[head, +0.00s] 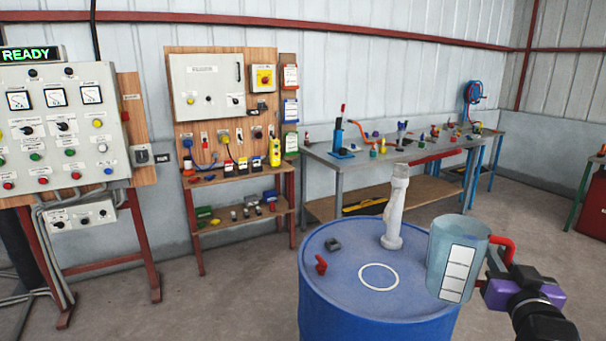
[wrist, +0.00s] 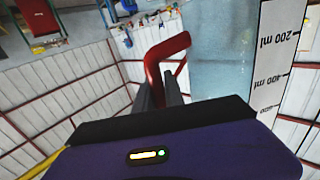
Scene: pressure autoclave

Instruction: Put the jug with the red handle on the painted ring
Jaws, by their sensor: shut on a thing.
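The jug (head: 453,252) is pale blue with a white measuring scale and a red handle (head: 503,243). In the head view it is upright, in front of the right side of the blue drum (head: 335,295). My gripper (head: 490,278) is shut on the red handle at the jug's right. In the wrist view the handle (wrist: 160,55) passes between the fingers, and the jug's wall (wrist: 222,50) fills the right side. The painted ring (head: 379,264), a white outline, lies on the drum top, left of the jug, and is empty.
On the drum top stand a white bottle-like post (head: 393,212) behind the ring, a small red valve-like part (head: 321,264) and a grey fitting (head: 333,244) at left. A cluttered workbench (head: 400,150) and control panels (head: 65,130) are further back.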

